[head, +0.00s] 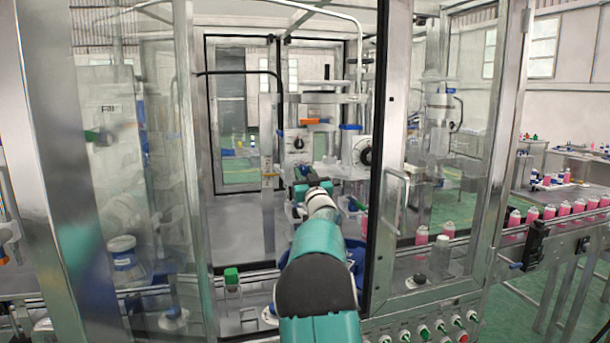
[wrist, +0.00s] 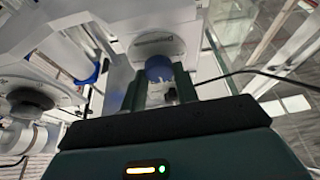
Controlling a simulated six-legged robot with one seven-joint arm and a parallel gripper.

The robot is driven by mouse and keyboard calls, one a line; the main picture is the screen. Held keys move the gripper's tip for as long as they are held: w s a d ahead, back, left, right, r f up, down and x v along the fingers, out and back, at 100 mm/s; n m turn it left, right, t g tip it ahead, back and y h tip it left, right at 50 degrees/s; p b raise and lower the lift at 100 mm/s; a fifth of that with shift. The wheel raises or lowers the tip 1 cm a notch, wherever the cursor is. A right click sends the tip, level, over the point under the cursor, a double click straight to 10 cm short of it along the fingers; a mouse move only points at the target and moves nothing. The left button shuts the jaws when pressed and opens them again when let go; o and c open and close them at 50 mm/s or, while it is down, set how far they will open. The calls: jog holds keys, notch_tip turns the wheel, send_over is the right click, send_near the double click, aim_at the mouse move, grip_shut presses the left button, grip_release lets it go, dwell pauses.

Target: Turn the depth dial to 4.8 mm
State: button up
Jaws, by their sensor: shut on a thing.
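My gripper (head: 308,187) reaches into the crimping machine through the open front of the enclosure. In the wrist view, its two dark green fingers (wrist: 160,92) are shut on a round blue knob (wrist: 159,67) on the front of a white housing (wrist: 120,75). Small dark lettering sits just above the knob, too small to read. No dial setting can be read. In the head view, my gripper and wrist cover the knob. A black round dial (head: 298,144) sits on a pale plate above my gripper.
A larger black dial (head: 367,156) is at the right of the machine; a dark round knob (wrist: 30,98) shows left in the wrist view. A clear door (head: 128,190) stands at left and a framed panel with a handle (head: 398,200) at right.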

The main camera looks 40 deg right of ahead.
jog(key=n+y, duration=0.1)
jog(key=n, duration=0.2)
jog(key=n+y, duration=0.2)
jog(key=n, duration=0.1)
jog(key=shift+d+f+t, duration=0.1)
jog(key=shift+t, duration=0.3)
jog(key=shift+n+y, duration=1.4)
jog(key=shift+n, duration=1.3)
jog(key=o, duration=1)
jog(key=shift+d, duration=0.1)
